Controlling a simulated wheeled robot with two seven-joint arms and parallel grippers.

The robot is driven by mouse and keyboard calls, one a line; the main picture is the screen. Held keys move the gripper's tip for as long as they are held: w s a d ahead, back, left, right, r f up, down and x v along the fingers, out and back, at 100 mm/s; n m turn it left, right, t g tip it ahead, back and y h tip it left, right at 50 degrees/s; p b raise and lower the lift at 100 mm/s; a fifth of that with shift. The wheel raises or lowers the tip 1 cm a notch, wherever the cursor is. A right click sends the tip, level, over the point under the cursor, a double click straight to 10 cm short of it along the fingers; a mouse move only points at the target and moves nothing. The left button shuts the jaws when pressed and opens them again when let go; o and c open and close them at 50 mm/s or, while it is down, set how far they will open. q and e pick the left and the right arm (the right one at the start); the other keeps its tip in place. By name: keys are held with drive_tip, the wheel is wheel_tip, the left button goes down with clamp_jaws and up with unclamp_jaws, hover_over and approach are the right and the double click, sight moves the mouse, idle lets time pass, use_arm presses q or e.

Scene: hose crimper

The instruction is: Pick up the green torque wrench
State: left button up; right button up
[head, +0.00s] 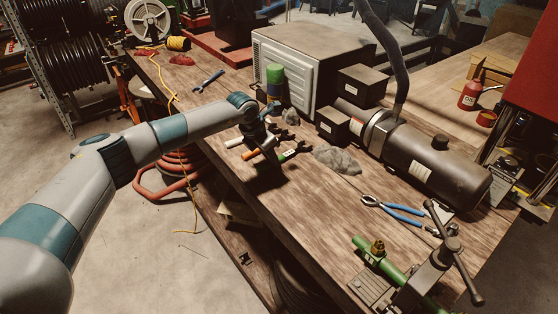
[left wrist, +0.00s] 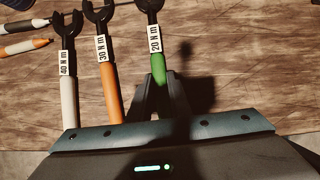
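The green torque wrench lies on the wooden table, its green handle (left wrist: 160,74) and "20 N m" label showing in the left wrist view. In the head view, its label and dark open-ended head (head: 292,152) show beside my left gripper (head: 268,172). My left gripper also shows in the left wrist view (left wrist: 161,84), its two fingers on either side of the green handle. The fingers look open, with no clear sign of a grip. To the left lie an orange "30 N m" wrench (left wrist: 110,88) and a white "40 N m" wrench (left wrist: 68,92). My right gripper is out of view.
A grey rag (head: 337,160), blue-handled pliers (head: 400,208) and a vise (head: 430,262) holding a green tube lie to the right. A grey machine box (head: 300,65) and a dark tank (head: 430,160) stand behind. The table's front edge is close to the wrenches.

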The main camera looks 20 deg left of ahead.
use_arm(q)
drive_tip(key=shift+r, duration=0.2)
clamp_jaws()
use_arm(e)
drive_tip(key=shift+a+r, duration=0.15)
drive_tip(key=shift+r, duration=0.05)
